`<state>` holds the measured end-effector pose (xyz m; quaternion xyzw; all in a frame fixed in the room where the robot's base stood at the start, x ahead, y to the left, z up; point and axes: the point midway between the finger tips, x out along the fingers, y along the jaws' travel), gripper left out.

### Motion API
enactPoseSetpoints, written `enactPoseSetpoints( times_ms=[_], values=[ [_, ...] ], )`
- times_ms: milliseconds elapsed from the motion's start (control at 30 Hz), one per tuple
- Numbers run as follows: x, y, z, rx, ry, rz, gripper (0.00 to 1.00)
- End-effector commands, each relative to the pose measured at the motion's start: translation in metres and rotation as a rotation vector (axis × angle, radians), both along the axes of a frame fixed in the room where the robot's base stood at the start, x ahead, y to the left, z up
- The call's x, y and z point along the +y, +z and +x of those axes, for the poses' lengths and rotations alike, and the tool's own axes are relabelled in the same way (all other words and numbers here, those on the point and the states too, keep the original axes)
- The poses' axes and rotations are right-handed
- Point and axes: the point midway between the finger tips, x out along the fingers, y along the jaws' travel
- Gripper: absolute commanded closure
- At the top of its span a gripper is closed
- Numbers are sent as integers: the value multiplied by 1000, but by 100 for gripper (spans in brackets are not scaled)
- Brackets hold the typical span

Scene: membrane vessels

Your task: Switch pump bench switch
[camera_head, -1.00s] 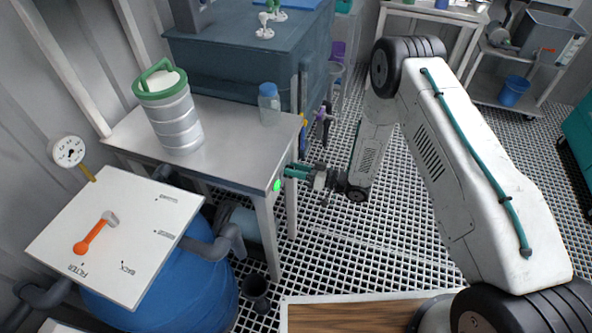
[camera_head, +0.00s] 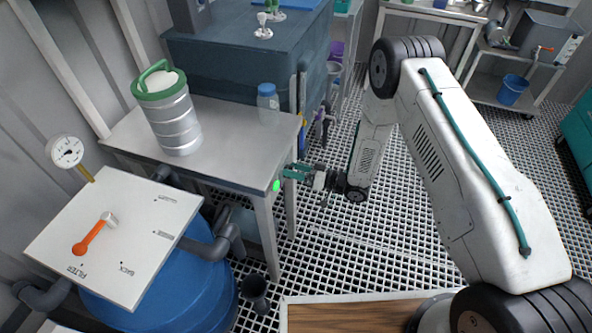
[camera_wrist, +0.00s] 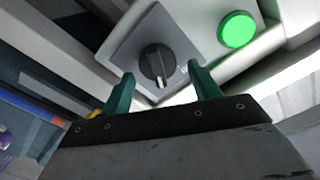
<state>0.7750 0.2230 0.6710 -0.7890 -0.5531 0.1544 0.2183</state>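The pump bench switch (camera_wrist: 157,64) is a dark rotary knob on a grey square plate, seen in the wrist view. A lit green round light (camera_wrist: 237,30) sits to its right; it also shows in the head view (camera_head: 276,186) on the bench's front edge. My gripper (camera_wrist: 163,88) has two teal fingers, spread apart on either side of the knob and just below it in the picture. Nothing is between them, and I cannot tell whether they touch the plate. In the head view my gripper (camera_head: 287,173) is at the bench corner, and the knob is hidden.
The metal bench (camera_head: 225,140) carries a steel canister with a green handle (camera_head: 172,115) and a blue-capped bottle (camera_head: 268,104). A blue tank (camera_head: 170,290) with a white panel and orange lever stands at left. Grated floor is free to the right.

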Motion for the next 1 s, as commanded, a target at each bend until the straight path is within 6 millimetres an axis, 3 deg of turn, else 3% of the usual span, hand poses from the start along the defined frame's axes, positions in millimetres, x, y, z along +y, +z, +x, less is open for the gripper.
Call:
enactPoseSetpoints(
  times_ms=[167, 600, 1000],
  values=[
    [-6, 0, -1, -1, -3, 0, 38],
    [-68, 0, -24, 1, -4, 0, 38],
    [-74, 0, -27, 0, -1, 0, 38]
  ],
)
